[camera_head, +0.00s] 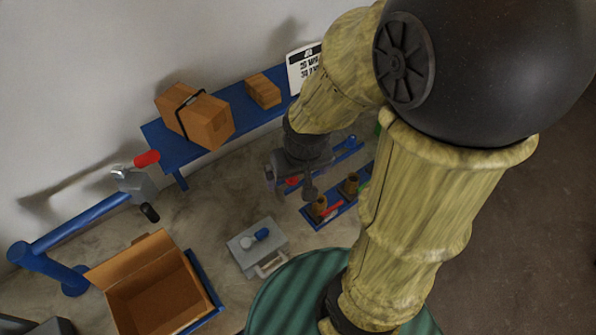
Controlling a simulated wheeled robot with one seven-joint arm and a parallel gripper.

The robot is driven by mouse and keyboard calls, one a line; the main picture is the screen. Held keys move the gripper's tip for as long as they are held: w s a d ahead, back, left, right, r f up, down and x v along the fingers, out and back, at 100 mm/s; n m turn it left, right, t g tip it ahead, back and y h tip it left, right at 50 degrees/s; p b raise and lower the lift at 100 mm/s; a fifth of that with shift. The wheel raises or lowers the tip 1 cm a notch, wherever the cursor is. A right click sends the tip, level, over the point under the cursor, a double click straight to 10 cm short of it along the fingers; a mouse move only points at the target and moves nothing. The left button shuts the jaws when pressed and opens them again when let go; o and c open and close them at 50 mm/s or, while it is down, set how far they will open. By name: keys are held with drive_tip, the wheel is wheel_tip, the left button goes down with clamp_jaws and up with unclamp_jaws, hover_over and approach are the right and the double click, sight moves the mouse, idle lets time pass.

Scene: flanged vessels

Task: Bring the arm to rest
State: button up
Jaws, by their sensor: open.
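My arm spans the right half of the head view, with mottled yellow links and a large black joint close to the camera. The arm is bent, and its far end points down past the blue shelf. My gripper (290,187) hangs at that end, small and dark grey, with its fingers apart. No object shows between the fingers. It appears above the floor area left of a blue rack; its exact height and any contact are hard to tell.
A blue shelf (190,152) on the wall holds a strapped carton (205,122), a smaller box (263,91) and a sign (303,66). A grey case (245,256), an open carton (150,290), a blue rack (318,222) and a blue pipe (80,222) stand below.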

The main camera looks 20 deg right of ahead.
drive_tip(key=b+x, duration=0.2)
drive_tip(key=s+b+x, duration=0.1)
drive_tip(key=b+x, duration=0.1)
drive_tip(key=b, duration=0.1)
drive_tip(key=shift+w+f, duration=0.1)
drive_tip(key=shift+f, duration=0.35)
idle(0.8)
